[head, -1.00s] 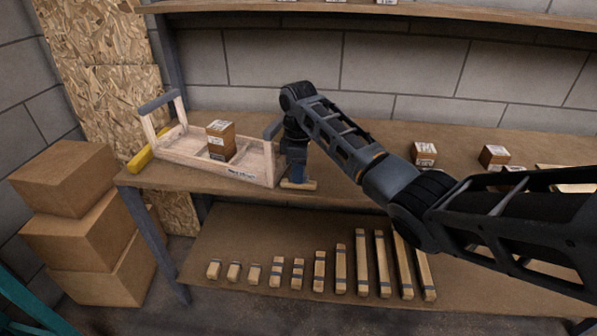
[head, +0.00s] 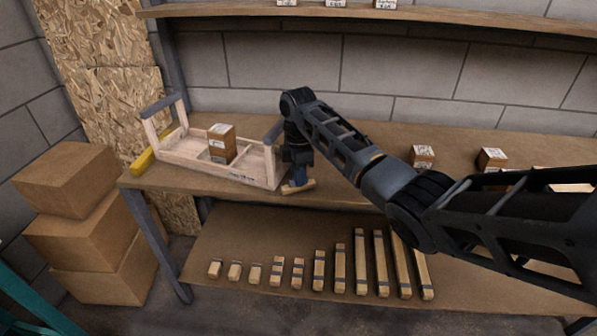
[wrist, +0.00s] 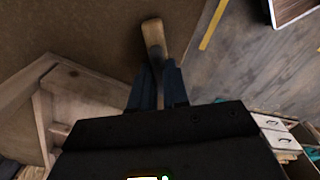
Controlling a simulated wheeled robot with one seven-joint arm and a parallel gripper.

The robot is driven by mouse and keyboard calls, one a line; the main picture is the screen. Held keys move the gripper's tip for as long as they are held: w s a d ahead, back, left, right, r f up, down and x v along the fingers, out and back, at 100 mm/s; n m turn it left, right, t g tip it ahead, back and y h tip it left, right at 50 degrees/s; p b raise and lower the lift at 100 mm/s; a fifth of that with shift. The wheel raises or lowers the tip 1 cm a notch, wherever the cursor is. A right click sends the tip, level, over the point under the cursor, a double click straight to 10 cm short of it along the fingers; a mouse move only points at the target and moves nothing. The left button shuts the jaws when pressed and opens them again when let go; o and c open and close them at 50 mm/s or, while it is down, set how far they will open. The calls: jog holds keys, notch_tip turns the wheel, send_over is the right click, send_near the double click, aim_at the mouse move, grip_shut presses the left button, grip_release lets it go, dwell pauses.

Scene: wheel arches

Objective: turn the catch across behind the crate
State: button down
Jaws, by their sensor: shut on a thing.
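The light wooden crate (head: 196,166) sits at the left of the workbench, with grey-topped handles at its ends. A small brown box (head: 221,150) stands in it. The catch is a short wooden bar (head: 306,185) on the bench, just right of the crate's right end and near the front edge. My gripper (head: 298,175) points down and is shut on the catch. In the wrist view the catch (wrist: 153,36) sticks out beyond my fingertips (wrist: 157,85), which hide its other part. Part of the crate (wrist: 85,85) shows at left there.
A yellow bar (head: 143,161) lies at the crate's left end. Two small boxes (head: 422,157) (head: 491,159) stand farther right on the bench. Wooden blocks of rising length (head: 339,268) stand on the lower shelf. Large cartons (head: 70,180) are stacked at left.

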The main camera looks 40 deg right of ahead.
jog(key=n+p, duration=0.1)
jog(key=n, duration=0.5)
jog(key=shift+r, duration=0.1)
jog(key=n+p, duration=0.1)
jog(key=n, duration=0.5)
jog(key=shift+n, duration=0.4)
jog(key=c, duration=1.1)
grip_release()
notch_tip(320, 180, up, 8)
jog(key=shift+f+b, duration=0.15)
jog(key=shift+b, duration=0.25)
